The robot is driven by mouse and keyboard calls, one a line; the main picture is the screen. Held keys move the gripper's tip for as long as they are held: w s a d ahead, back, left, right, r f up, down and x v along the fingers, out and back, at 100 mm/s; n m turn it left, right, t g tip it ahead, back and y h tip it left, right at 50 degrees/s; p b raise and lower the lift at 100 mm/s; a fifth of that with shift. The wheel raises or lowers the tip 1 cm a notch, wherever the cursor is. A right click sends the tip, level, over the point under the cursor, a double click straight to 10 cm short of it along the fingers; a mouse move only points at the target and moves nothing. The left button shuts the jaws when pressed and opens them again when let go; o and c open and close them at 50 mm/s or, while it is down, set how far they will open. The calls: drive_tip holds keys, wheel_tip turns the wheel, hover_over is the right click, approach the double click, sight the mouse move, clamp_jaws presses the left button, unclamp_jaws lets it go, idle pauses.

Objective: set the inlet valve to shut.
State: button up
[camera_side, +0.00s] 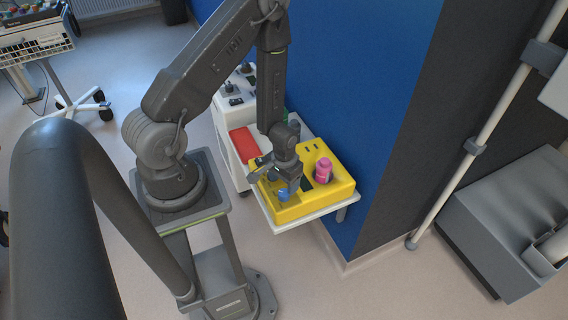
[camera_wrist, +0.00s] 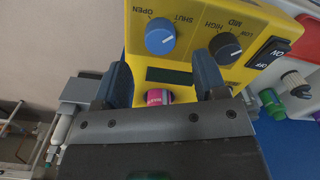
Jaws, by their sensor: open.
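The yellow box (camera_side: 312,203) stands on a white shelf, and its face (camera_wrist: 200,62) fills much of the wrist view. The blue knob (camera_wrist: 160,36), with OPEN and SHUT printed beside it, is taken as the inlet valve; in the side view the blue knob (camera_side: 284,193) is at the box's near side. I cannot tell surely which word its pale mark points to. My gripper (camera_wrist: 163,78) is open and empty, its fingers apart over the box, below the blue knob in the wrist view. In the side view my gripper (camera_side: 291,184) hangs close above the box.
A dark knob (camera_wrist: 224,48) with LOW, MID and HIGH and an ON/OFF switch (camera_wrist: 268,52) share the box. A red item (camera_side: 244,143) is behind, and a blue wall (camera_side: 350,90) rises close by.

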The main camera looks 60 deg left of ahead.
wheel_tip(320, 180, up, 8)
drive_tip(key=shift+r, duration=0.25)
idle(0.4)
wheel_tip(320, 180, up, 9)
drive_tip(key=m+t, duration=0.1)
hover_over(284, 192)
drive_tip(key=w+d, duration=0.2)
drive_tip(key=w, duration=0.1)
drive_tip(key=s+d+r+m+t, duration=0.1)
drive_tip(key=d+r+t, duration=0.15)
drive_tip(key=r, duration=0.75)
drive_tip(key=s+d+r+m+t, duration=0.2)
drive_tip(key=s+d+r, duration=0.4)
drive_tip(key=s+r, duration=0.3)
wheel_tip(284, 192, up, 3)
drive_tip(key=shift+r, duration=0.2)
